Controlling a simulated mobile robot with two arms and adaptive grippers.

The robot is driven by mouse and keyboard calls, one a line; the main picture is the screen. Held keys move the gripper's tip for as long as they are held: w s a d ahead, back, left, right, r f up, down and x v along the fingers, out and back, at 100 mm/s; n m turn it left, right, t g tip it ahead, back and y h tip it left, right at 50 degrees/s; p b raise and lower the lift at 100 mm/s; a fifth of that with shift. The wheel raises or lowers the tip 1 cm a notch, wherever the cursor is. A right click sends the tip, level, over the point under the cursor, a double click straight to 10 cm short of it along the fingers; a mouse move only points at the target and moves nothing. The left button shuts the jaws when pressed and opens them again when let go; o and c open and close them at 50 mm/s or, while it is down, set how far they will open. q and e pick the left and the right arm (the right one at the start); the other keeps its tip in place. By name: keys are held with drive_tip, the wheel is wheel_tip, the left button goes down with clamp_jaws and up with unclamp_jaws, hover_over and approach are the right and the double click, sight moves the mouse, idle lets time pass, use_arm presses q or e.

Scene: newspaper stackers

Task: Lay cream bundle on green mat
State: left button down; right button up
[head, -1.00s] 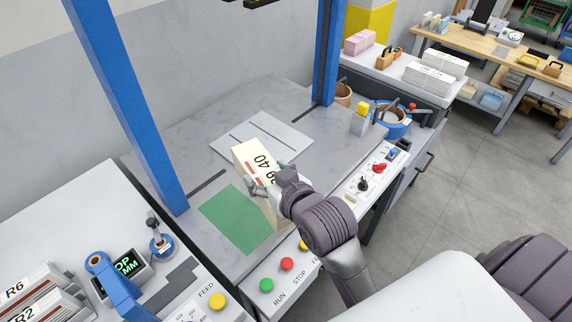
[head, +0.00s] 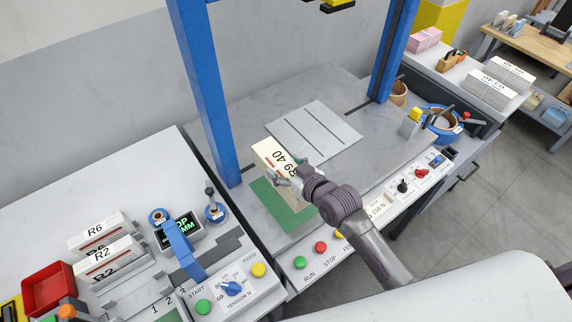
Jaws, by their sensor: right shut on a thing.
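The cream bundle (head: 265,152) has black print reading "40" and a red stripe on its top. My right gripper (head: 287,173) is shut on it at its near right side, and the fingers partly hide it. The green mat (head: 291,218) lies flat on the grey bench top. The bundle is over the far part of the mat in this view and covers some of it. I cannot tell whether the bundle touches the mat. My left gripper is not in view.
A light grey slotted plate (head: 318,134) lies behind the bundle. Blue posts stand at left (head: 205,95) and right (head: 393,50). A button panel (head: 330,250) runs along the front edge. White bundles marked R6 (head: 97,228) and R2 (head: 105,255) stand at left.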

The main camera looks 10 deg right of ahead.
drive_tip(key=shift+w+r, duration=0.1)
drive_tip(key=shift+r, duration=0.15)
drive_tip(key=shift+f+b, duration=2.3)
drive_tip(key=shift+f, duration=1.65)
drive_tip(key=shift+f+b, duration=0.4)
drive_tip(key=shift+f, duration=0.15)
drive_tip(key=o, duration=1.7)
drive_tip(key=shift+o, duration=1)
drive_tip(key=shift+s+f, duration=0.25)
drive_tip(key=shift+f, duration=0.1)
drive_tip(key=shift+d, duration=0.1)
drive_tip(key=v, duration=1.2)
drive_tip(key=shift+r, duration=0.2)
